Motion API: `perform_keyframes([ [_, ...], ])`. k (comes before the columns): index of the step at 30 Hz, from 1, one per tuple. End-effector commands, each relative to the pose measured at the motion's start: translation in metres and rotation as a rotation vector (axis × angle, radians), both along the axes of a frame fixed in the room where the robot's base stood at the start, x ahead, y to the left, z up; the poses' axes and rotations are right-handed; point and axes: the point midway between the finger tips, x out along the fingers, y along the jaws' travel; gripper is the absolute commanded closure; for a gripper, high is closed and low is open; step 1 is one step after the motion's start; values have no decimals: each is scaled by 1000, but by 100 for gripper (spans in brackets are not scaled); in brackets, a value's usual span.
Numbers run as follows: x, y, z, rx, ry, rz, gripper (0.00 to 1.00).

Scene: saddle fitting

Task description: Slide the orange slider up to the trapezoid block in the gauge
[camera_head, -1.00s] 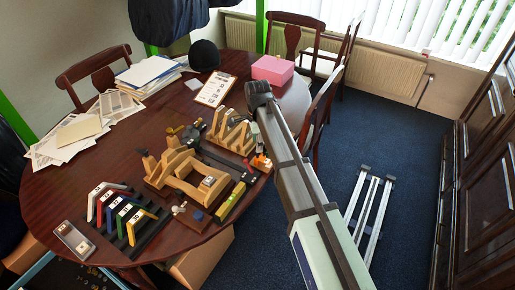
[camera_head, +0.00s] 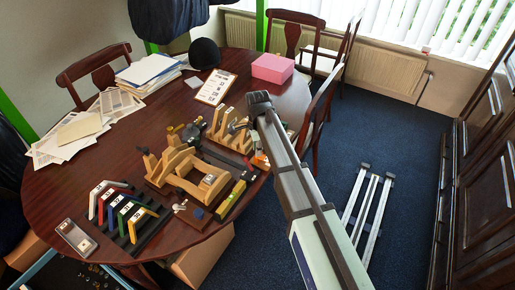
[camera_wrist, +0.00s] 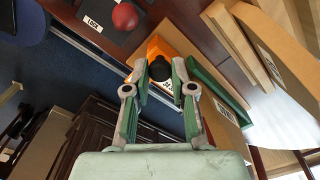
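The orange slider (camera_wrist: 158,45) shows in the wrist view, with a round black knob (camera_wrist: 160,68) on it. The two fingertips of my gripper (camera_wrist: 161,78) stand on either side of the knob; whether they press on it cannot be told. In the head view a little of the orange slider (camera_head: 260,160) shows beside my arm, at the right end of the fixtures, and my fingers are hidden. A green rail (camera_wrist: 212,82) and wooden bars lie right of the slider in the wrist view. I cannot make out for certain which piece is the trapezoid block.
A wooden fixture (camera_head: 172,165) and upright wooden pieces (camera_head: 226,128) crowd the table beside my arm. A rack of coloured angled bars (camera_head: 120,212) is at front left. A dark plate with a red ball (camera_wrist: 125,16) lies near the slider. A pink box (camera_head: 272,68) stands behind.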

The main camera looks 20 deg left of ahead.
Motion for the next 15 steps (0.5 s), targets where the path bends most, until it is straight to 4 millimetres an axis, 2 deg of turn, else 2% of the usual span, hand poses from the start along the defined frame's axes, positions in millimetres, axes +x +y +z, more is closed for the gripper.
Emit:
perform_keyframes([
  [4,9,-1,0,-1,1,-1,100],
  [10,42,-7,0,0,0,-2,100],
  [15,45,-9,0,0,0,1,100],
])
